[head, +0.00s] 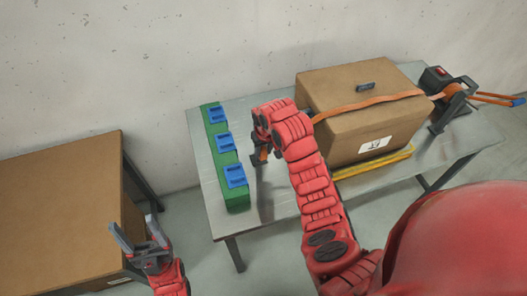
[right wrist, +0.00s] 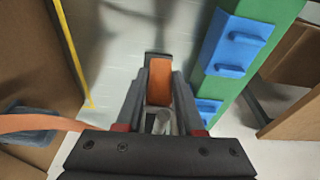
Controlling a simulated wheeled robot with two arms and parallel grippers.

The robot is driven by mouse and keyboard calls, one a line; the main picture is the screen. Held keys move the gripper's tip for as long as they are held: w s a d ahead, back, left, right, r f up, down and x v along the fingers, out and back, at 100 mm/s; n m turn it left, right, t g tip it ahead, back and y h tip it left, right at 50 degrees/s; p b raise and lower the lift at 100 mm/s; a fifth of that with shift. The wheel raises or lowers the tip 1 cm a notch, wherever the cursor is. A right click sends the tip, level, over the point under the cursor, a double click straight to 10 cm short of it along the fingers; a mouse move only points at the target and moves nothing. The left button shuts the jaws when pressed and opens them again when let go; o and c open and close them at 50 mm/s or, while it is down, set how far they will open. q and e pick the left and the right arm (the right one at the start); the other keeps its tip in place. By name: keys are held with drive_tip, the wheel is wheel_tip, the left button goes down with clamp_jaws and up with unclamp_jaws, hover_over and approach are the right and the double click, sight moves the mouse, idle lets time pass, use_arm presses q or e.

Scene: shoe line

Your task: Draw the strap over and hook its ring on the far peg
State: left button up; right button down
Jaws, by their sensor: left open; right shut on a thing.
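An orange strap (head: 375,104) runs from the black ratchet (head: 445,93) on the right across the top of a cardboard box (head: 360,80). It passes behind my right arm. My right gripper (head: 261,157) is left of the box, above the table, shut on the orange strap end (right wrist: 158,80). A pale rounded piece, perhaps the ring, shows between the fingers in the right wrist view, partly hidden. A green rail (head: 237,198) with three blue peg blocks (head: 224,142) stands left of this gripper, apart from it. My left gripper (head: 136,228) is open and empty, low at the left.
The box sits on a yellow-edged base (head: 375,165) on the grey metal table (head: 200,150). A brown table (head: 60,200) stands at the left. Bare tabletop lies between rail and box.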

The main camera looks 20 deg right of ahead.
idle(0.4)
drive_tip(key=shift+c, duration=2.2)
unclamp_jaws()
drive_tip(key=s+r+p, duration=0.3)
drive_tip(key=r+p, duration=0.5)
drive_tip(key=r, duration=0.9)
drive_tip(key=shift+s, duration=0.2)
drive_tip(key=shift+d, duration=0.1)
